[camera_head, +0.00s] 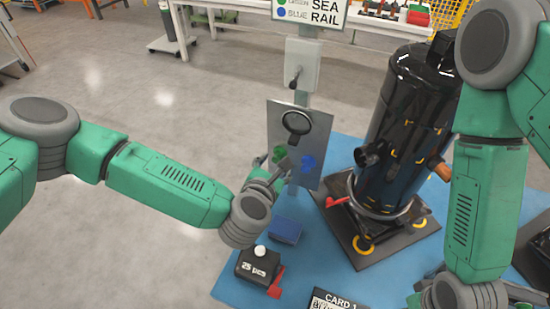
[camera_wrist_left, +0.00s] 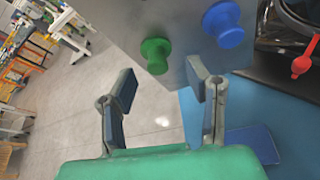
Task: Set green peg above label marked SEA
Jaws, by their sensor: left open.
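The green peg (camera_head: 280,155) is on the upright grey panel (camera_head: 274,125), left of the blue peg (camera_head: 308,163). The word SEA shows on the sign (camera_head: 312,10) at the top, above RAIL; no SEA label is legible on the panel. My left gripper (camera_head: 276,172) is in front of the panel, close to the green peg. In the left wrist view its open, empty fingers (camera_wrist_left: 160,85) point at the green peg (camera_wrist_left: 155,55), which is apart from them; the blue peg (camera_wrist_left: 222,22) is up right. My right gripper (camera_head: 455,297) is partly cut off at the bottom.
A black ring (camera_head: 296,122) is on the panel above the pegs. A black compressor tank (camera_head: 405,125) stands to the right on a dark base. A box marked 25 pcs (camera_head: 258,266), a blue block (camera_head: 285,230) and a card (camera_head: 335,300) lie on the blue mat (camera_head: 315,265).

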